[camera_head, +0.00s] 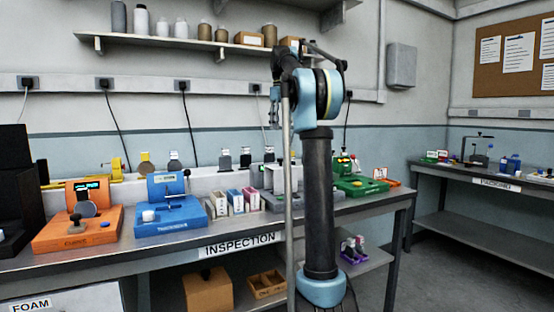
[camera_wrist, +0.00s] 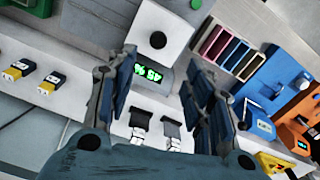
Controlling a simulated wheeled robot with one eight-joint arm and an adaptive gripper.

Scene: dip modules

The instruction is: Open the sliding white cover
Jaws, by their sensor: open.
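In the wrist view a pale grey-white unit with a white panel (camera_wrist: 148,22) and a round black knob (camera_wrist: 158,40) lies beyond my fingertips; the panel looks like the white cover, and I see no clear gap at its edges. A green-lit display (camera_wrist: 147,74) is below the knob. My gripper (camera_wrist: 163,72) is open, its blue-grey fingers spread apart with nothing between them. It is apart from the knob as far as I can tell.
The inspection bench (camera_head: 120,252) also bears an orange device (camera_head: 75,236), a blue device (camera_head: 172,218), small coloured boxes (camera_head: 236,201) and a green device (camera_head: 359,185). A shelf (camera_head: 180,43) with bottles hangs above. A second bench (camera_head: 485,177) stands at the right.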

